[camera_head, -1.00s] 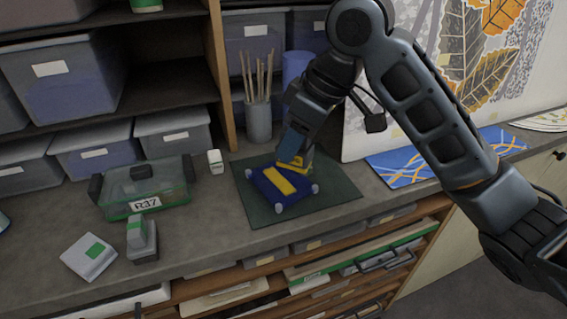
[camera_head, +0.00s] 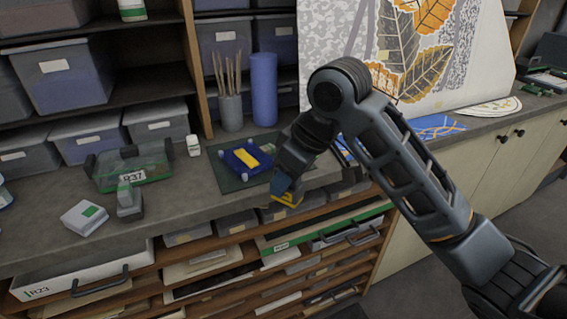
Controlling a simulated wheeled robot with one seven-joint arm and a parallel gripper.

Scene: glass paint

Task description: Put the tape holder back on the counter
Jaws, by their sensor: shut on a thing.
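My gripper (camera_head: 281,186) points down at the counter's front edge, right of the middle. It is shut on a small yellow thing (camera_head: 289,199), which seems to be the tape holder. The arm and fingers hide much of its shape. It appears in front of the open shelves, just off the counter's edge. The grey counter (camera_head: 190,203) runs across the view. On it lies a dark green mat (camera_head: 228,181) with a blue block (camera_head: 240,157) that has a yellow middle and pale knobs at its corners.
A clear green-based box (camera_head: 133,172), a white-grey block (camera_head: 85,217), a grey upright piece (camera_head: 129,201) and a small white bottle (camera_head: 193,146) stand on the left. A brush cup (camera_head: 231,112) and a blue cylinder (camera_head: 264,90) stand behind. Bare counter lies left of the mat.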

